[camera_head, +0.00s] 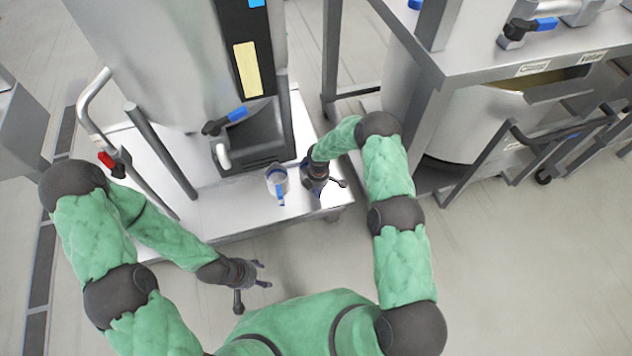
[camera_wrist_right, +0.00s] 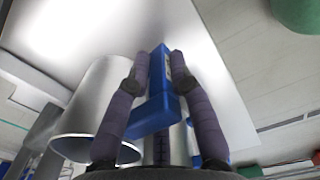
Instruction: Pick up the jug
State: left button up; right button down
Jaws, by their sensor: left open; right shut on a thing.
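My right gripper (camera_wrist_right: 160,90) is shut on the blue handle (camera_wrist_right: 155,117) of a metal jug, whose grey body (camera_wrist_right: 180,143) shows in part behind the fingers. In the head view my right gripper (camera_head: 325,184) hides most of this jug, at the right end of the white platform; a bit of blue shows below it. I cannot tell whether the jug touches the platform. Another metal jug (camera_head: 275,176) with a blue handle stands upright just to the left. A metal cylinder (camera_wrist_right: 97,100) with an open rim shows at left in the wrist view. My left gripper (camera_head: 252,285) is open and empty over the floor.
A tall steel machine (camera_head: 160,60) with a blue-handled tap (camera_head: 228,121) stands at the back of the platform (camera_head: 228,200). A steel table (camera_head: 480,40) is at the right. Floor (camera_head: 530,250) is clear at lower right.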

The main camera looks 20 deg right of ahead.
jog(key=shift+r+p, duration=0.3)
jog(key=shift+r, duration=0.15)
jog(key=r, duration=0.1)
jog(key=r+p, duration=0.2)
jog(key=shift+s+a+r, duration=0.2)
jog(key=shift+a+r, duration=0.05)
jog(key=s+a+r+p, duration=0.6)
jog(key=s+a+r, duration=0.3)
jog(key=r, duration=0.2)
jog(key=shift+s+a+r, duration=0.2)
jog(key=shift+s+r, duration=0.05)
jog(key=shift+r, duration=0.05)
